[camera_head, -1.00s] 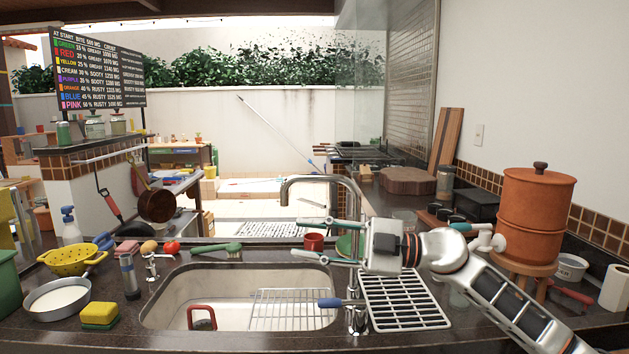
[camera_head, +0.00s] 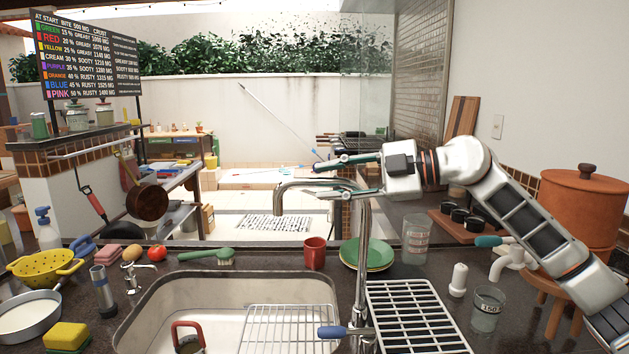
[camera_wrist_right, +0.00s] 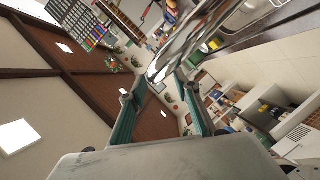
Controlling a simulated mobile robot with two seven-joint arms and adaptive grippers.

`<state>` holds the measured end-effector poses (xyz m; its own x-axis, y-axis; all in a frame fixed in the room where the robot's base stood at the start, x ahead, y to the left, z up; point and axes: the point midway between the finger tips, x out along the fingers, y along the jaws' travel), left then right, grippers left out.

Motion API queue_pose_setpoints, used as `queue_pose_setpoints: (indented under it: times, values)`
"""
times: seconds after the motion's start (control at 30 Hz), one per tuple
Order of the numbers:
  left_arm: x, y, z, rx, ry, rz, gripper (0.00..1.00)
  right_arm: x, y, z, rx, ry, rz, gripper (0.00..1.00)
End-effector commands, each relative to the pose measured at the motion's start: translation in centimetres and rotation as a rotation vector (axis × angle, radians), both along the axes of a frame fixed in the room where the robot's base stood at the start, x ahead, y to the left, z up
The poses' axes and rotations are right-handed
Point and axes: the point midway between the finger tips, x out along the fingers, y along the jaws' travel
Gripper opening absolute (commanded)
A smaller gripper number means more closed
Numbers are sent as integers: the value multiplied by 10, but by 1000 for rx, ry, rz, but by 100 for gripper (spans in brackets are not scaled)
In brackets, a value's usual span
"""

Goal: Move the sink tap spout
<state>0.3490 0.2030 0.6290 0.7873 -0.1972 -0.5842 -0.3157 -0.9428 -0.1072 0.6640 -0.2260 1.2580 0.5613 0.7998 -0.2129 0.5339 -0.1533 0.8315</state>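The sink tap is a tall chrome pipe (camera_head: 362,255) whose spout (camera_head: 284,186) bends over to the left and down at its tip. It has a blue-ended lever (camera_head: 333,332) low down. My right gripper (camera_head: 318,180) is at the height of the spout's top, pointing left, with its two teal-padded fingers apart. The spout overlaps the fingers in the head view; contact cannot be told. The right wrist view shows the fingers (camera_wrist_right: 158,92) spread, with the shiny chrome pipe (camera_wrist_right: 195,45) close in front of them. My left gripper is not in view.
The sink basin (camera_head: 150,305) lies below, with a wire rack (camera_head: 290,325) in it. Right of the tap are a drying rack (camera_head: 410,310), green plates (camera_head: 370,253) and a glass (camera_head: 416,240). A red mug (camera_head: 314,252) stands behind the sink.

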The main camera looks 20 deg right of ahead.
Motion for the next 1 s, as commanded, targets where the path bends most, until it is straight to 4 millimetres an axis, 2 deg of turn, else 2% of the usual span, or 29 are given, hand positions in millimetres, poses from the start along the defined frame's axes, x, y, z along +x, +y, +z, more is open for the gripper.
queue_pose_setpoints:
  times: [0.1, 0.3, 0.6, 0.7, 0.73, 1.0]
  values:
    - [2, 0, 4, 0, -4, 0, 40, 9, 15, -2, 1, 0, 2, 32]
    - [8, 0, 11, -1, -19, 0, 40, 19, 27, -7, 0, -1, 1, 32]
    - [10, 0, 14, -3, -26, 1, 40, 20, 29, -8, -1, -1, 0, 32]
    - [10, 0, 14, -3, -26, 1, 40, 20, 29, -8, -1, -1, 0, 6]
    - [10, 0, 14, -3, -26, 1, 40, 20, 29, -8, -1, -1, 0, 0]
    - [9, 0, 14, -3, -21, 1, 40, 19, 30, -7, -1, 0, -3, 0]
